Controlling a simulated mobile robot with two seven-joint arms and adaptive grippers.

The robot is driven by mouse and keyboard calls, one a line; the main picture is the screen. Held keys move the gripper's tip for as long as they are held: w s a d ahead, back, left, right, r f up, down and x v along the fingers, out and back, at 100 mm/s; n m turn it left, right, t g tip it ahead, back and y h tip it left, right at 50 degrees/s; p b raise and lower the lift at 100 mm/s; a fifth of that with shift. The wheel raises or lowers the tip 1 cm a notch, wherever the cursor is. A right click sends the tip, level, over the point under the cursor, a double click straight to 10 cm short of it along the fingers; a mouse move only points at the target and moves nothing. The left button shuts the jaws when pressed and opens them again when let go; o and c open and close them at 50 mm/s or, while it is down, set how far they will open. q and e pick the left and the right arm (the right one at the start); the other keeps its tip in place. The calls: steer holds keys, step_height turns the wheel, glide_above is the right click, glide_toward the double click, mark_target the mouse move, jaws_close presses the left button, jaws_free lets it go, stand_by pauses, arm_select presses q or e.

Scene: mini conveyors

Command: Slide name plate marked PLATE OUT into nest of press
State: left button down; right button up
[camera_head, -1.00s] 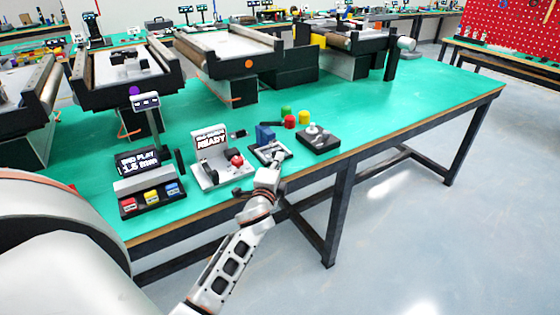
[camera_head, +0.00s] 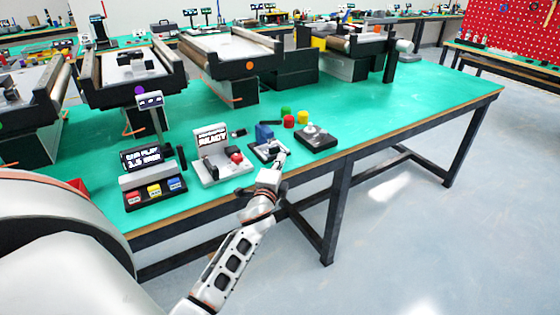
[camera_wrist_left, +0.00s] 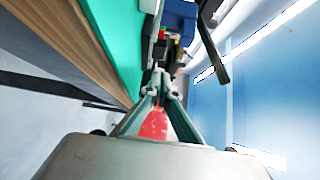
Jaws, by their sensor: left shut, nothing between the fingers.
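The press appears to be the small unit with a blue upright block (camera_head: 264,132) on a dark base near the table's front edge. It also shows in the left wrist view as a blue body (camera_wrist_left: 180,14). My left gripper (camera_head: 284,156) is at the front right of this unit; whether it touches cannot be told. In the left wrist view its fingers (camera_wrist_left: 160,78) are shut together with nothing between them. No plate marked PLATE OUT can be read, and the nest is too small to make out. My right gripper is out of view.
A display stand with a red button (camera_head: 237,158) stands left of the press. Farther left is a panel with red, yellow and blue labelled pieces (camera_head: 154,190). A dark box with a round knob (camera_head: 316,137) is right of the press. Conveyors (camera_head: 232,52) line the back; the table's right is clear.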

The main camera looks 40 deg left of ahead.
arm_select(q)
steer(key=shift+s+d, duration=0.15)
steer(key=shift+d, duration=0.15)
steer(key=v, duration=1)
steer(key=shift+d+f, duration=0.1)
